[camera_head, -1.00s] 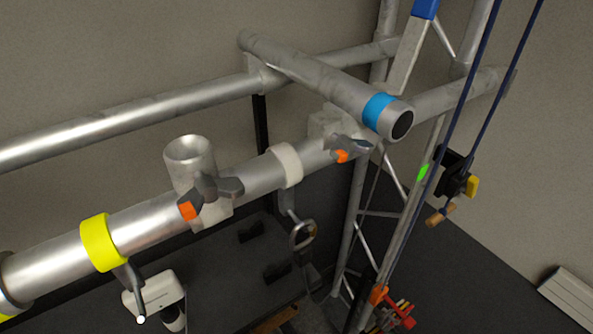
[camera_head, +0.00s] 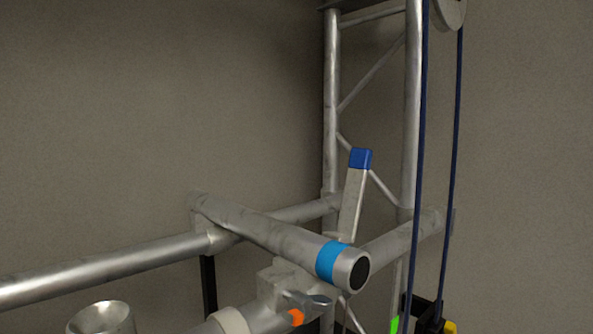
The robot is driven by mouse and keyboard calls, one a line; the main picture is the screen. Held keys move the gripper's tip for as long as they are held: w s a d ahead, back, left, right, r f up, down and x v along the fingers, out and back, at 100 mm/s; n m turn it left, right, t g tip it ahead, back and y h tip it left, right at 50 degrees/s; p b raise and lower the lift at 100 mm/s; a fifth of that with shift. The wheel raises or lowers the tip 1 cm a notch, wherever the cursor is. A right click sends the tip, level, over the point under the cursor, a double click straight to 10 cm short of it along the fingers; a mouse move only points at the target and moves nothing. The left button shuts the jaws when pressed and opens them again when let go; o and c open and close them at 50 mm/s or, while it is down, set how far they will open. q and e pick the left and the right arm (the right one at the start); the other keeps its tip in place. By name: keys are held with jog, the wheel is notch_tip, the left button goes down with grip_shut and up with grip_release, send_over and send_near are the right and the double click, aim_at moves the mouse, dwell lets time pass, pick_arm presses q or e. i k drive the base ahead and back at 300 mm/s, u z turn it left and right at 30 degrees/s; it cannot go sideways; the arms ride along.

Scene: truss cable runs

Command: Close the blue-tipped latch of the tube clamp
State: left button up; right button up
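The blue-tipped latch (camera_head: 353,200) is a flat grey lever with a dark blue end, right of centre in the head view. It stands up steeply, leaning slightly right, behind the cross tube. The cross tube (camera_head: 270,231) carries a light blue band (camera_head: 332,262) near its open front end. A clamp body (camera_head: 284,283) sits under this tube, with an orange-marked wing handle (camera_head: 301,308) beside it. The lever's lower end is hidden behind the cross tube. Neither of my grippers is in view.
A vertical truss (camera_head: 332,95) stands behind the latch. Dark blue ropes (camera_head: 420,150) hang on the right from a pulley (camera_head: 450,12). A rear tube (camera_head: 110,267) runs left. A cup-shaped fitting (camera_head: 101,318) is at lower left. Space above the tubes on the left is clear.

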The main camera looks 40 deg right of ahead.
aim_at(361, 158)
jog(key=k, duration=0.5)
jog(key=z, duration=1.15)
jog(key=i, duration=0.4)
jog(key=z, duration=0.2)
